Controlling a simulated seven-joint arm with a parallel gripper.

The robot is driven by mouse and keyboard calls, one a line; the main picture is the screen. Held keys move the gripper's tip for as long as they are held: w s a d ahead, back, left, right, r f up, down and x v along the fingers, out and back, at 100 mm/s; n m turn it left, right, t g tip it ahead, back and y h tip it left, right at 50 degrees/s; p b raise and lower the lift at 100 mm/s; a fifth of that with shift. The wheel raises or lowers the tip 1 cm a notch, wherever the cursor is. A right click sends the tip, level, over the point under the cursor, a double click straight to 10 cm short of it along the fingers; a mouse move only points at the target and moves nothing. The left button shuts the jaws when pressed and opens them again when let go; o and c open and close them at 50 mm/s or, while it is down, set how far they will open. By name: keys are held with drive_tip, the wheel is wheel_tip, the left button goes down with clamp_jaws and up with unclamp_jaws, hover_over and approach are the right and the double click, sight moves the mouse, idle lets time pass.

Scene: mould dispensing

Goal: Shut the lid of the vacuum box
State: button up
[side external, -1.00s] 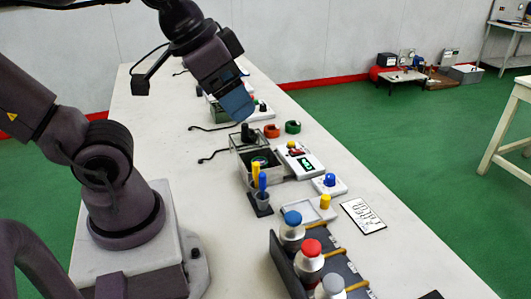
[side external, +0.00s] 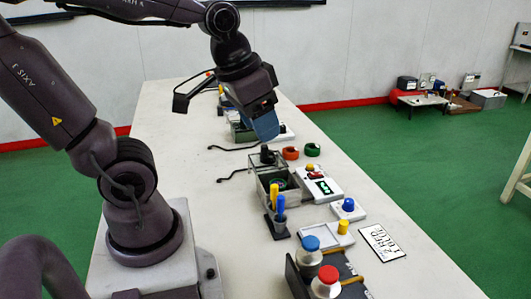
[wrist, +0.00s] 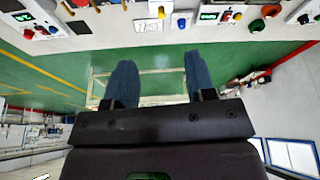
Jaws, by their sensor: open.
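The vacuum box (side external: 259,189) is a clear-walled box on the table in the side view, with a round dark-and-green item inside. Its clear lid (side external: 257,161) looks raised at the box's far side, with a black knob (side external: 267,154) on it; its exact angle is hard to tell. My gripper (side external: 265,125) is above the lid, apart from it, with blue fingers pointing down. In the wrist view my gripper (wrist: 160,82) is open, its two blue fingers wide apart with nothing between them. I cannot make out the lid there.
A white control unit (side external: 318,185) with a green display adjoins the box. A holder with blue and yellow tools (side external: 278,203) stands in front. Orange (side external: 291,153) and green (side external: 312,149) rings lie behind. Capped bottles (side external: 325,282) are nearer. A black cable (side external: 233,174) lies left of the box.

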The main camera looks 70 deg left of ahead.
drive_tip(key=w+a+f+n+g, duration=0.1)
drive_tip(key=w+a+f+n, duration=0.1)
drive_tip(key=w+a, duration=0.3)
drive_tip(key=w+a+f+n+g, duration=0.2)
drive_tip(key=a+n, duration=0.1)
drive_tip(key=a, duration=0.5)
drive_tip(key=n+g, duration=0.1)
drive_tip(key=n, duration=0.5)
hover_over(265, 146)
wheel_tip(265, 146, down, 9)
drive_tip(key=shift+h, duration=0.3)
drive_tip(key=f, duration=1.3)
drive_tip(key=shift+a, duration=0.2)
drive_tip(key=shift+d+r, duration=0.1)
clamp_jaws()
